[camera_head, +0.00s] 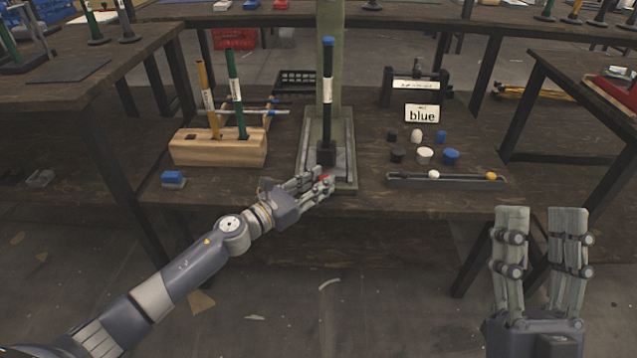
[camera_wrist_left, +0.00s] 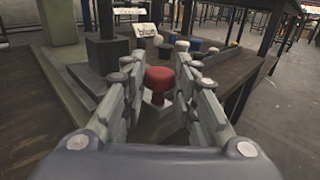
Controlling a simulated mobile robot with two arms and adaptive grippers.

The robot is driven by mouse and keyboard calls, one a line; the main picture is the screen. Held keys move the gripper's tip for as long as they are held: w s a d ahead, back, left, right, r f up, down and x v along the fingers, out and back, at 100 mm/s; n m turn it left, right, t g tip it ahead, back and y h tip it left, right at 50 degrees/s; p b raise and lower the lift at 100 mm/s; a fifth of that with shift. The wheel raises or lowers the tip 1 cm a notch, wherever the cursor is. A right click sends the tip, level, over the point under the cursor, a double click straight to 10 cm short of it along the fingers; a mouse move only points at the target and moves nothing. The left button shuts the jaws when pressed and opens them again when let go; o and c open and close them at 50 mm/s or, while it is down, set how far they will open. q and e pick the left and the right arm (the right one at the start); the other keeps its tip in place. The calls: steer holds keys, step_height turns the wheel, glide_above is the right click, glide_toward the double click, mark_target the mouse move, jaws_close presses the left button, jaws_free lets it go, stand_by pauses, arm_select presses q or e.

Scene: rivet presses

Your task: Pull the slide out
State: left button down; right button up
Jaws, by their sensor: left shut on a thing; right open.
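The rivet press (camera_head: 312,150) stands at the middle of the table, with a grey-green base and column. A dark rod (camera_head: 328,110) with a white label and a blue tip stands upright in a black block on it. The slide's red knob (camera_head: 325,178) is at the front of the base; it also shows in the left wrist view (camera_wrist_left: 159,79). My left gripper (camera_head: 322,182) is shut on the red knob, with a finger on each side. Its fingers partly hide the slide's front. My right gripper (camera_head: 540,215) is open and empty, in front of the table at the right.
A wooden block (camera_head: 218,150) holding yellow and green rods stands left of the press, near a small blue-topped block (camera_head: 173,180). A sign reading "blue" (camera_head: 422,113), several rivets (camera_head: 425,155) and a grey rail (camera_head: 445,181) are to the right. The floor in front is open.

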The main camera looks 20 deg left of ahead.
arm_select(q)
steer(key=shift+s+d+f, duration=0.15)
steer(key=shift+d, duration=0.05)
steer(key=c, duration=1.7)
jaws_free()
steer(key=o, duration=0.4)
steer(key=shift+s, duration=0.1)
steer(key=shift+a, duration=0.15)
steer(key=v, duration=1.2)
